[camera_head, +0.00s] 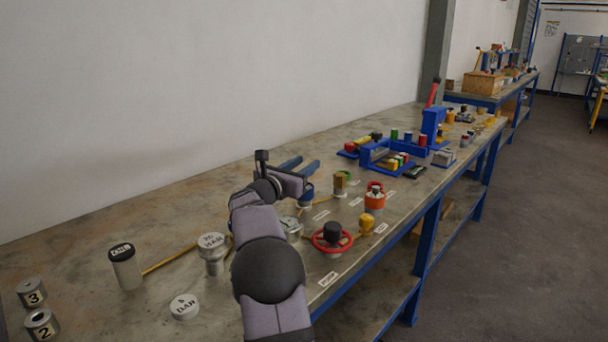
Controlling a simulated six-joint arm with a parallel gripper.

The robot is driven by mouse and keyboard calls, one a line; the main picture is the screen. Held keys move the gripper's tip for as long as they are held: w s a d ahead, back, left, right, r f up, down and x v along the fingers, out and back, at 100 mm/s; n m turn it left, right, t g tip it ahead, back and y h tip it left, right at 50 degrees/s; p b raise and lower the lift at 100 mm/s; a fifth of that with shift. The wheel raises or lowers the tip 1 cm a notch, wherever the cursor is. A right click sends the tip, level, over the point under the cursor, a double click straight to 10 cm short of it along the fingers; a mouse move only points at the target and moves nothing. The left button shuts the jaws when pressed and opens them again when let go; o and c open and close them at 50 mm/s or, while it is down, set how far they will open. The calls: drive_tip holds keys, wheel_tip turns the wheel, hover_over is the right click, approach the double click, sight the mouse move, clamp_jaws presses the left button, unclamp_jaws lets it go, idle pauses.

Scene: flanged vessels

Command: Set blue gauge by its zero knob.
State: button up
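My gripper (305,164) is at the middle of the bench, with its two blue-grey fingers apart and nothing visible between them. A small blue object (306,199), possibly the blue gauge, shows just below and behind the fingers, partly hidden by my arm. I cannot make out its dial or a zero knob, and I cannot tell whether the fingers touch it. A round pale-faced fitting (291,225) sits just in front of it, partly covered by my arm.
Labelled grey cylinders (125,266) stand at left. Blue racks (390,158) stand farther back. A wall borders the bench's left side.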

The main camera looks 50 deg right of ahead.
wheel_tip(320, 180, up, 5)
drive_tip(key=shift+r+p, duration=0.1)
drive_tip(key=shift+p, duration=0.5)
